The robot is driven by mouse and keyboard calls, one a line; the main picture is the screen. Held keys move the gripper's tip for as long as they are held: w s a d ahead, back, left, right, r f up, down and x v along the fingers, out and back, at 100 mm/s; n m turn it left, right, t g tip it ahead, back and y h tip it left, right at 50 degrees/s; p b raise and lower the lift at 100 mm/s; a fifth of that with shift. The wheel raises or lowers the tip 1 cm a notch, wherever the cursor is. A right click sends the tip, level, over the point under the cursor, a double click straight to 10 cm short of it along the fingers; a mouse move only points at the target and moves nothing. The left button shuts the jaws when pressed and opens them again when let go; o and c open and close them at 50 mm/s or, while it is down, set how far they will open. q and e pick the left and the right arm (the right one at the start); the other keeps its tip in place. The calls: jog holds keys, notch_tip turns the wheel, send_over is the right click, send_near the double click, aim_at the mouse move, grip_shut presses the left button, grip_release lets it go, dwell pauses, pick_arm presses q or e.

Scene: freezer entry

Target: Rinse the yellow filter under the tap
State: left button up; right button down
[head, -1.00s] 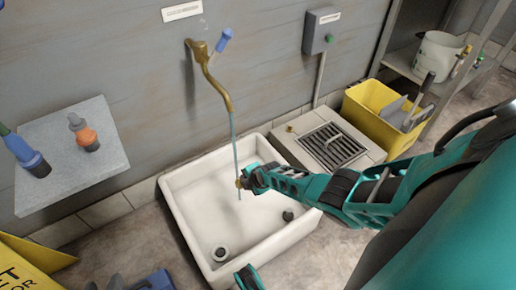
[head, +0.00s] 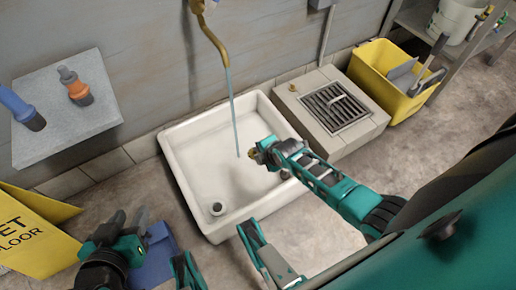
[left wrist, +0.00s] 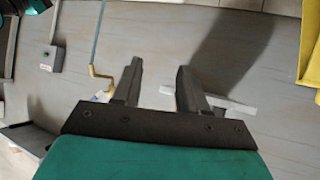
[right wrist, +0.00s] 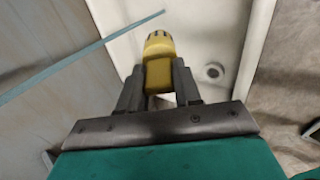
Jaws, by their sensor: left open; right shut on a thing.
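The yellow filter (right wrist: 158,62) is gripped between the fingers of my right gripper (right wrist: 160,75) in the right wrist view. In the head view my right gripper (head: 258,152) holds it over the white sink (head: 190,150), just right of the water stream (head: 231,100). The stream runs from the brass tap (head: 208,35) and shows left of the filter in the right wrist view, apparently apart from it. My left gripper (head: 130,220) is at lower left, open and empty. In the left wrist view its fingers (left wrist: 155,85) are apart, facing the wall.
A yellow wet-floor sign (head: 35,235) stands at left, near a blue object (head: 155,260). A floor grate (head: 336,108) and yellow bin (head: 375,75) are right of the sink.

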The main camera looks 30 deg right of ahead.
pick_arm(q)
jog(key=a+r+p, duration=0.1)
jog(key=p, duration=0.2)
jog(key=shift+a+r+p, duration=0.1)
jog(key=shift+r+p, duration=0.25)
jog(key=shift+p, duration=0.05)
pick_arm(e)
jog(key=s+r, duration=0.4)
jog(key=s, duration=0.4)
jog(key=shift+d, duration=0.35)
jog(key=w+f+b, duration=0.1)
jog(key=w, duration=0.2)
jog(key=w+f+b, duration=0.1)
jog(key=w+f, duration=0.1)
jog(key=w, duration=0.1)
jog(key=w+f+b, duration=0.1)
jog(key=w, duration=0.2)
jog(key=shift+w+a+f+b, duration=0.15)
jog(key=shift+a+f+b, duration=0.15)
jog(key=shift+a+b, duration=0.1)
pick_arm(q)
jog(key=shift+w+d+f, duration=0.2)
jog(key=shift+d+f, duration=0.4)
jog(key=shift+f, duration=0.1)
pick_arm(e)
jog(key=shift+w+f, duration=0.25)
jog(key=shift+w, duration=0.2)
jog(key=shift+w+f, duration=0.2)
jog(key=shift+w, duration=0.25)
